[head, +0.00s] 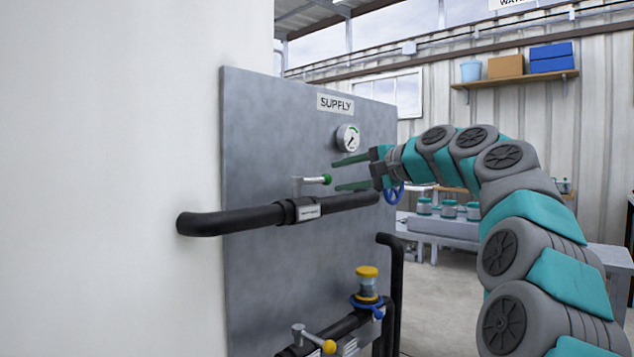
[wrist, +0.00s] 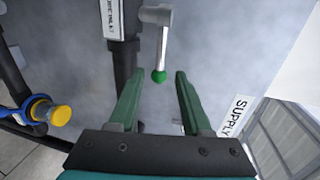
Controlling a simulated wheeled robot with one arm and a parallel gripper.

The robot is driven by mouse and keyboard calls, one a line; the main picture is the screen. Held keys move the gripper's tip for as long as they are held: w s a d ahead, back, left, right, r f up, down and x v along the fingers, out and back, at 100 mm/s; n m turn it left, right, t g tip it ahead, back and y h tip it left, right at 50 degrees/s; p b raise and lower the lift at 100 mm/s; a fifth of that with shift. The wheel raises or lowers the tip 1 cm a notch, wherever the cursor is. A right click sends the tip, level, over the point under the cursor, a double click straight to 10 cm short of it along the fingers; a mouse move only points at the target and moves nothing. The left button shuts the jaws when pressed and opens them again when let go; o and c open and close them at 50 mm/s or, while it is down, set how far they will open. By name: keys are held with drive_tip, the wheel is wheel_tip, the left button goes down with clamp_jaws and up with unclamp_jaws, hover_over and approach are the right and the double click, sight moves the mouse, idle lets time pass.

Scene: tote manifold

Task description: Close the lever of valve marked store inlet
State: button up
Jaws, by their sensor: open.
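A valve (head: 298,211) sits on the upper black pipe of the grey panel. Its lever (head: 311,181) has a grey arm and a green ball knob, and points right, along the pipe. The white tag on the valve (wrist: 113,20) is too small to read surely. My gripper (head: 335,176) is open and empty, its fingers pointing left at the lever's end. In the wrist view the lever (wrist: 162,48) hangs with its green knob between the two fingertips of my gripper (wrist: 160,74). In the head view the knob is just beyond the tips; contact is not evident.
The grey panel (head: 265,120) carries a SUPPLY sign (head: 335,104) and a gauge (head: 348,137). Below are a yellow-knobbed lever (head: 313,339) and a yellow-capped fitting (head: 367,283) with a blue ring. A white wall (head: 110,120) stands at left. A bench (head: 440,228) with jars is behind.

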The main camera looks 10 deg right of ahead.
sight(321, 180)
drive_tip(key=x, duration=0.8)
drive_tip(key=shift+s, duration=0.1)
clamp_jaws()
idle(1.3)
